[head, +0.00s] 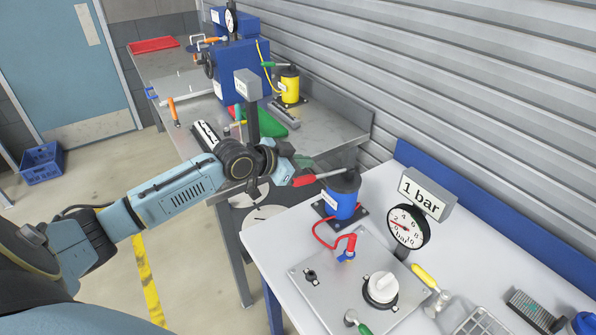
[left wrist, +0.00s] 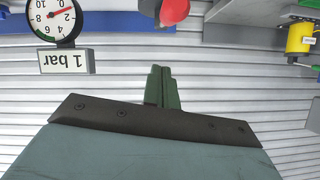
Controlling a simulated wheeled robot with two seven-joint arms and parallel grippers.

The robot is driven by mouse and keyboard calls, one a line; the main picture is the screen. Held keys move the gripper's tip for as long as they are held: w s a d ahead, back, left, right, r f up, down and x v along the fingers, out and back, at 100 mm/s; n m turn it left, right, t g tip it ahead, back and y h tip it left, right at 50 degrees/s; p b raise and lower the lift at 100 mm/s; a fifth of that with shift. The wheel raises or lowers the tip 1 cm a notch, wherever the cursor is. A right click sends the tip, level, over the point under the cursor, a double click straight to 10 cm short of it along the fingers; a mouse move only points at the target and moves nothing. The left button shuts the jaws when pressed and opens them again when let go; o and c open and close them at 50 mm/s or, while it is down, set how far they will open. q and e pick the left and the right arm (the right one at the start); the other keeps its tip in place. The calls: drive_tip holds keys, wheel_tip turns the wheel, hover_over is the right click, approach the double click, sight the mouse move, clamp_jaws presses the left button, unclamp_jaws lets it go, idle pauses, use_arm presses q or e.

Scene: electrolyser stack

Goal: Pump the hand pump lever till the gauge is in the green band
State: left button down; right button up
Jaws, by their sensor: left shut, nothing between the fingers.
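The blue hand pump (head: 342,197) stands on a dark base on the white bench. Its lever has a red grip (head: 304,180) that points left; the grip's end also shows at the top of the left wrist view (left wrist: 175,11). The round gauge (head: 408,227) stands to the right under a sign (head: 426,192) reading 1 bar. In the left wrist view the gauge (left wrist: 53,18) is upside down, with a green band and the red needle away from it. My left gripper (head: 302,162) is shut and empty, close to the red grip. My right gripper is out of view.
A steel plate with a white knob (head: 381,287) lies in front of the pump, joined by a red hose (head: 326,236). Behind is a grey bench (head: 335,130) with a yellow pump (head: 290,86) and a blue machine (head: 240,66). A corrugated wall bounds the right.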

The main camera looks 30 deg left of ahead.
sight(298, 180)
use_arm(q)
drive_tip(key=shift+s+a+f, duration=0.1)
drive_tip(key=shift+a+f, duration=0.15)
drive_tip(key=shift+f, duration=0.75)
drive_tip(key=shift+s+a+f, duration=0.1)
drive_tip(key=shift+a+f, duration=0.15)
drive_tip(key=shift+f, duration=0.7)
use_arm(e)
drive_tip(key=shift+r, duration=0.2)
